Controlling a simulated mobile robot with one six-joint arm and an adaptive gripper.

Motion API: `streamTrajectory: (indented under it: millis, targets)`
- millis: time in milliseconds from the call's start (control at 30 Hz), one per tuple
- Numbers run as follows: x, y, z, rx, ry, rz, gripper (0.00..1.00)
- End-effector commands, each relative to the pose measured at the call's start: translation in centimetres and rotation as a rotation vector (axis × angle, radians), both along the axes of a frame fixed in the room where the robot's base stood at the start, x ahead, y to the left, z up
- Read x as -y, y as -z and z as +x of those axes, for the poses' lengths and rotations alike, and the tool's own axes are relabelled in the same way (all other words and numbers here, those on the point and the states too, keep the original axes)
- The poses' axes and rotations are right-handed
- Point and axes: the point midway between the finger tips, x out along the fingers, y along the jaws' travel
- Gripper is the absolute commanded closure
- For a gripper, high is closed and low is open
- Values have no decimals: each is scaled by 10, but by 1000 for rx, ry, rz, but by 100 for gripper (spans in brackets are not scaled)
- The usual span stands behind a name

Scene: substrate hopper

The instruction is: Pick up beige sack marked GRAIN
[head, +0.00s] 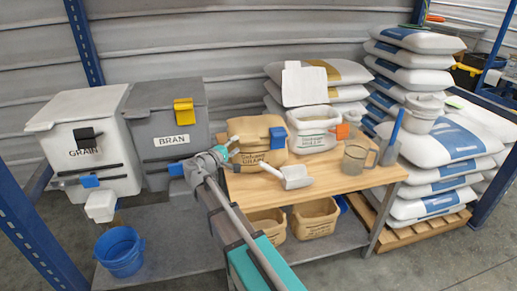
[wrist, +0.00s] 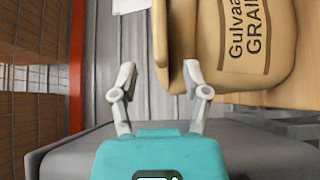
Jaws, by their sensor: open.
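The beige sack marked GRAIN (head: 250,131) stands on the left part of the wooden bench top. A blue clip (head: 277,138) shows at its right side in the head view. In the wrist view the sack (wrist: 252,40) appears turned sideways at the upper right, its lettering partly cut off by the frame edge. My gripper (head: 234,146) is at the sack's left side in the head view. In the wrist view my gripper (wrist: 158,75) is open and empty, with one finger overlapping the sack's near edge; I cannot tell whether they touch.
The grey BRAN bin (head: 168,140) is left of my gripper. White sacks (head: 440,150) are stacked at the right.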

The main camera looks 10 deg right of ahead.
Motion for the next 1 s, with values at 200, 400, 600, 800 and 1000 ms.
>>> streamTrajectory:
  millis: [200,400,600,800,1000]
  targets:
    - [21,2,14,0,2,0,40]
    - [34,1,25,0,0,0,40]
    - [36,1,26,0,-1,0,40]
    - [36,1,26,0,0,0,40]
    - [36,1,25,0,0,0,40]
